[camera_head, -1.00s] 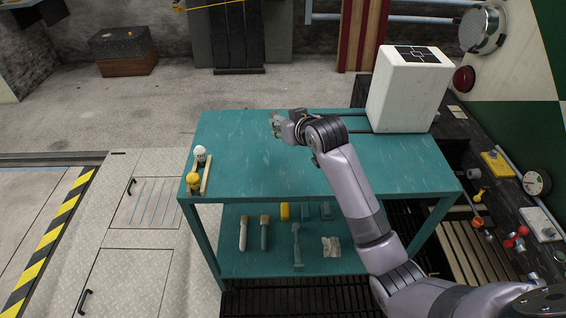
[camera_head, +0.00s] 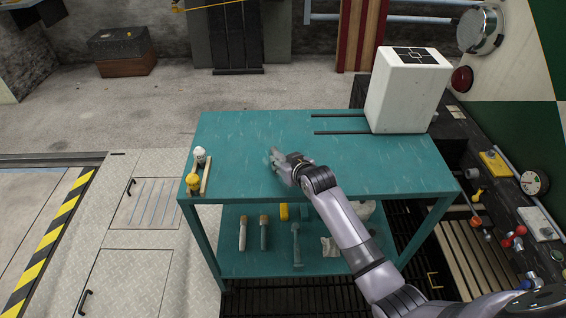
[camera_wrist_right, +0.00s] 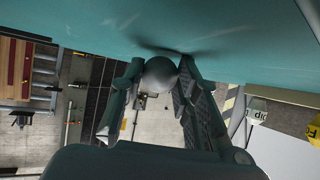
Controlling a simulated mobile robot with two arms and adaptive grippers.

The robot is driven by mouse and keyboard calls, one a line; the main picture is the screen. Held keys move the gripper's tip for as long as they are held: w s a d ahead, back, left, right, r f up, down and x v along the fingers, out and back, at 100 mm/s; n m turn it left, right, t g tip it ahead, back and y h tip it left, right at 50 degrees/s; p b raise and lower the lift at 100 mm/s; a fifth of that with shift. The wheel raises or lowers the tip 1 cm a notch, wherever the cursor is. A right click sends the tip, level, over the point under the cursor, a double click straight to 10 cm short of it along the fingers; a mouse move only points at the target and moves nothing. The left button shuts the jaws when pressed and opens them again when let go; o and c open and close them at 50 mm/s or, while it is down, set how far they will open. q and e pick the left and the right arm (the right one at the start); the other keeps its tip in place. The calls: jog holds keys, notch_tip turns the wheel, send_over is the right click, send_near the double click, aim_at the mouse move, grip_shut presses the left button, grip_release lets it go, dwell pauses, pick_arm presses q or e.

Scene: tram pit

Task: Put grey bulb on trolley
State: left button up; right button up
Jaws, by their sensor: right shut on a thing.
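The grey bulb (camera_wrist_right: 160,75) is round and sits between the two fingertips of my right gripper (camera_wrist_right: 158,82) in the right wrist view. The gripper is shut on it. In the head view my right gripper (camera_head: 279,163) is over the middle of the teal trolley (camera_head: 235,135), and the bulb cannot be made out there. In the wrist view the bulb is close to the teal top, with a dark shadow beside it. I cannot tell whether it touches. My left gripper is not in view.
A white bulb (camera_head: 199,155) and a yellow bulb (camera_head: 193,182) stand by wooden strips at the trolley's left edge. A white box (camera_head: 405,95) stands at its back right. Several tools lie on the lower shelf (camera_head: 240,262). The top's middle is otherwise clear.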

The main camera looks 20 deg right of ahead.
jog(key=shift+f, duration=0.2)
jog(key=shift+s+f, duration=0.4)
jog(key=shift+f, duration=0.35)
jog(key=o, duration=0.9)
jog(key=shift+o, duration=1.2)
jog(key=shift+w+a+f+g, duration=0.15)
jog(key=shift+w+f+g, duration=0.05)
jog(key=shift+g, duration=0.1)
jog(key=shift+r, duration=0.35)
jog(key=v, duration=1.2)
jog(key=shift+r, duration=0.45)
jog(key=shift+w, duration=0.1)
